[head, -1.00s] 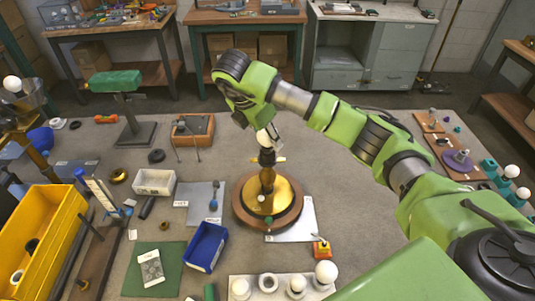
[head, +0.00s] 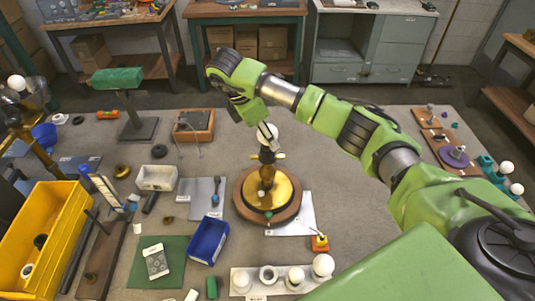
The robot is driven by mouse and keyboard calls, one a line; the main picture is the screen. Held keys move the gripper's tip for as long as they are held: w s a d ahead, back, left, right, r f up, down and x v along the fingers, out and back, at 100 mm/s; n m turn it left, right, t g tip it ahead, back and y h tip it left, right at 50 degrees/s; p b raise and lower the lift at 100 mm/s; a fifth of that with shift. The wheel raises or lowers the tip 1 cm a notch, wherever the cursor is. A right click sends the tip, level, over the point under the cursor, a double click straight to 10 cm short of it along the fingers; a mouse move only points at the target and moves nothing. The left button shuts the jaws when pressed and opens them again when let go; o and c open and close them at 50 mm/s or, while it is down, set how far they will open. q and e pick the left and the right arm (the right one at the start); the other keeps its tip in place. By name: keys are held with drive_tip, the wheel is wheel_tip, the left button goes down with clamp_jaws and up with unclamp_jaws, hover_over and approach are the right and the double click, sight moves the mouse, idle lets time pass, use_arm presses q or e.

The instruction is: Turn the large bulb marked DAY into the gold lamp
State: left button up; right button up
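The gold lamp (head: 283,191) stands upright on a round wooden base in the middle of the table. A white round bulb (head: 271,136) is at its top, just above the dark socket (head: 267,156). Whether the bulb sits in the socket is hard to tell, and no DAY mark is legible. My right gripper (head: 266,130) reaches down from above, with its fingers at the bulb. The fingers partly cover the bulb, and their grip on it is unclear. My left gripper is not in view.
A white holder (head: 254,280) with several bulbs stands at the front. A blue bin (head: 208,242), a white bin (head: 157,178) and a yellow crate (head: 62,205) are on the left. A green-topped stand (head: 117,82) is behind them. My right arm spans the table's right half.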

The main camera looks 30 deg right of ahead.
drive_tip(key=shift+r, duration=0.1)
drive_tip(key=shift+m+p, duration=0.35)
drive_tip(key=shift+m, duration=0.05)
drive_tip(key=shift+m+g+p, duration=0.45)
drive_tip(key=shift+m+g, duration=0.05)
drive_tip(key=shift+m, duration=0.4)
drive_tip(key=m, duration=0.2)
drive_tip(key=m+g+y, duration=0.1)
drive_tip(key=m, duration=0.1)
drive_tip(key=shift+g, duration=0.3)
drive_tip(key=shift+m, duration=0.3)
drive_tip(key=m+y, duration=0.1)
drive_tip(key=m, duration=0.2)
drive_tip(key=m+g+y, duration=0.1)
drive_tip(key=m, duration=0.2)
drive_tip(key=shift+m, duration=0.3)
drive_tip(key=o, duration=0.8)
drive_tip(key=shift+f, duration=0.2)
